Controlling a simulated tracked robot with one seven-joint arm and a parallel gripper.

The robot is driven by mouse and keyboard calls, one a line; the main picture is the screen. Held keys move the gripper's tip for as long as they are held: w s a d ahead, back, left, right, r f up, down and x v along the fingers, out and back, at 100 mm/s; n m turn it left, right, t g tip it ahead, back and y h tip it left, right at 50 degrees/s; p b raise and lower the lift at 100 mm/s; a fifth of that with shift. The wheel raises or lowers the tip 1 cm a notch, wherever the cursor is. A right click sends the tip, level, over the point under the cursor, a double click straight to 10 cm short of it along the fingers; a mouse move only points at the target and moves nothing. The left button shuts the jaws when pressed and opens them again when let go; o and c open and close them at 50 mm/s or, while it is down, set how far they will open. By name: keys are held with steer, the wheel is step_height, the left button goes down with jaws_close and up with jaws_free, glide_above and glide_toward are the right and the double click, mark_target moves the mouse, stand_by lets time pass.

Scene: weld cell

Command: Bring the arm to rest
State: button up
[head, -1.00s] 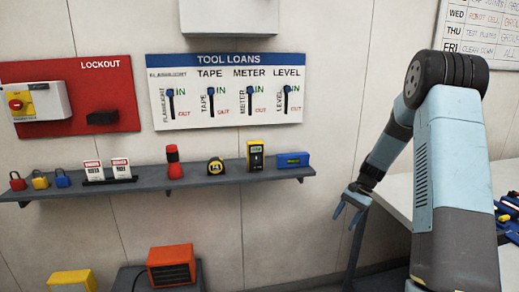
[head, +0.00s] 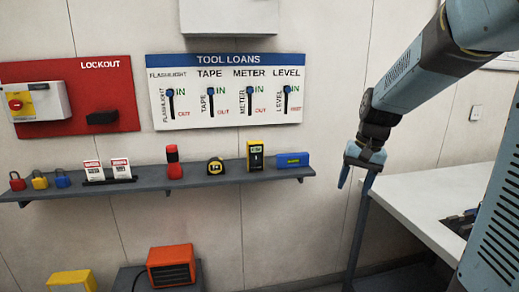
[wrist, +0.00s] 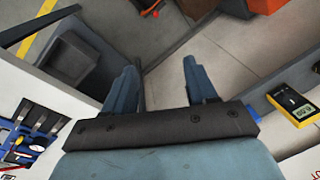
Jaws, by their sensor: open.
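My gripper (head: 358,168) hangs fingers down at the end of my raised blue arm, right of the wall shelf in the head view. In the wrist view my gripper (wrist: 160,80) has its two blue fingers apart with nothing between them, and floor shows beyond. The gripper stands clear of the shelf's right end. In the head view its tips overlap the top of a dark post (head: 362,215); I cannot tell how close they are in depth.
The shelf (head: 140,187) holds padlocks, tags, a red flashlight (head: 174,162), a tape measure (head: 215,166), a yellow meter (head: 255,155) and a blue level (head: 292,159). A white bench (head: 430,205) stands at right. An orange heater (head: 171,266) is below the shelf.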

steer(key=s+a+r+n+t, duration=0.1)
steer(key=s+r+t, duration=0.1)
steer(key=s, duration=0.7)
steer(key=s+r+n+t+h, duration=0.1)
steer(key=s+r, duration=0.3)
steer(key=s, duration=0.6)
steer(key=shift+a+r+n+t+h, duration=0.25)
steer(key=shift+a+n+t+h, duration=0.1)
steer(key=shift+n+t, duration=0.4)
steer(key=shift+c, duration=0.3)
steer(key=shift+c, duration=1.1)
steer(key=shift+w+a, duration=0.1)
